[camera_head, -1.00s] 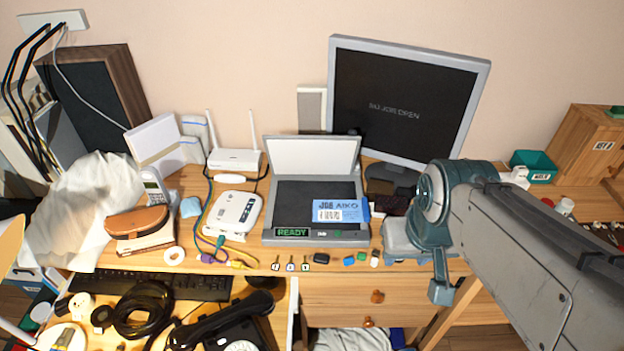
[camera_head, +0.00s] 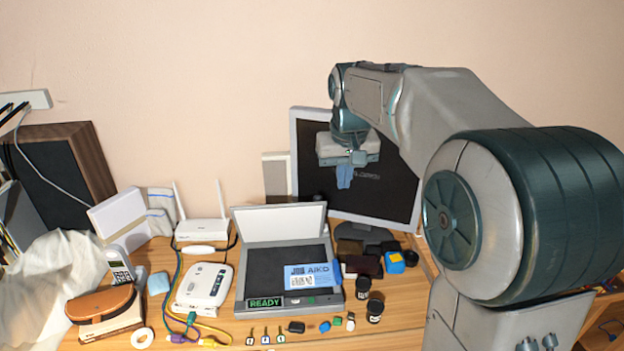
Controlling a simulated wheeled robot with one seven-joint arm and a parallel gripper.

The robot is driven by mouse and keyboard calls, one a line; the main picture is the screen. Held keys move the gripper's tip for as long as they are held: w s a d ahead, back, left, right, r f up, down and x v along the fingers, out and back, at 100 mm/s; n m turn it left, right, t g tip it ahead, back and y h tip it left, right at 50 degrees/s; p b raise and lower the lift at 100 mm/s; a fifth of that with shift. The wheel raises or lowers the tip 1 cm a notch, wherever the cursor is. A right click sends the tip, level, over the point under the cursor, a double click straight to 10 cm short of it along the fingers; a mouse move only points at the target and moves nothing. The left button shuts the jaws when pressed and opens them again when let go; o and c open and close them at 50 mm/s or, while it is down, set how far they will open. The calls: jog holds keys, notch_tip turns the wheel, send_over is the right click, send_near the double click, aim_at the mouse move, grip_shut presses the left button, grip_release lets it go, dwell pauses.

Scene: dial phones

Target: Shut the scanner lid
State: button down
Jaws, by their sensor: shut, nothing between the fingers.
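The scanner (camera_head: 256,282) stands on the desk in the middle of the head view. Its lid (camera_head: 280,224) is open, tilted up at the back edge with its pale inner side facing me. A blue and white job card (camera_head: 312,276) lies on the dark scanner bed, at its right front. A green READY display (camera_head: 265,303) shows on the front edge. My gripper (camera_head: 344,178) is shut and empty. It is raised in front of the monitor, above and to the right of the lid, and apart from it.
The monitor (camera_head: 400,190) stands behind the scanner at the right. A white router (camera_head: 201,231) and a white box (camera_head: 204,286) with cables are at the left. Dark jars (camera_head: 375,311) and a blue-yellow block (camera_head: 394,262) sit right of the scanner. Small keys (camera_head: 265,336) lie in front.

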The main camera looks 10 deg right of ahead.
jog(key=w+a+f+p, duration=0.2)
jog(key=w, duration=1)
jog(key=w+a+f+p, duration=0.1)
jog(key=w+a+f, duration=0.15)
jog(key=w, duration=0.85)
notch_tip(320, 180, down, 11)
jog(key=s+d, duration=0.1)
jog(key=s, duration=0.1)
jog(key=shift+f, duration=0.15)
jog(key=shift+d, duration=0.1)
jog(key=shift+f+b, duration=0.2)
jog(key=shift+b, duration=0.2)
